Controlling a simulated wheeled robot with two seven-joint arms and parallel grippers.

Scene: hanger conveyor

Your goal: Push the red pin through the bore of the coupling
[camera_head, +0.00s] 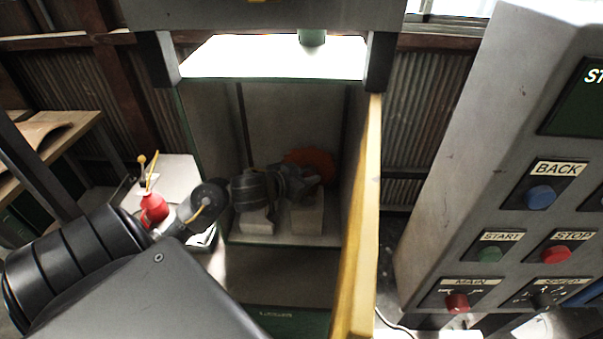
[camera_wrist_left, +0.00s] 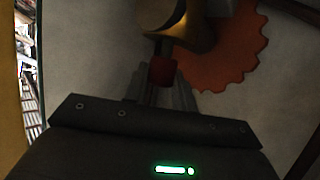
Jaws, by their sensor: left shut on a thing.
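My left gripper (camera_head: 312,178) reaches into the open cabinet. In the left wrist view my left gripper (camera_wrist_left: 163,86) is shut on the red pin (camera_wrist_left: 162,72), whose red end shows between the fingertips. A narrow dark part runs from the red end toward the brass-coloured coupling (camera_wrist_left: 196,34) just beyond it. I cannot tell whether the pin's tip is in the bore. An orange-red toothed disc (camera_wrist_left: 222,60) is right behind the coupling, and the disc also shows in the head view (camera_head: 310,159). In the head view my arm hides the pin and coupling. My right gripper is out of sight.
Two pale blocks (camera_head: 306,217) stand on the cabinet floor below my gripper. The cabinet's yellow door edge (camera_head: 357,230) stands close on the right. A control panel (camera_head: 452,170) with buttons is farther right. A red oil can (camera_head: 153,207) stands on the left.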

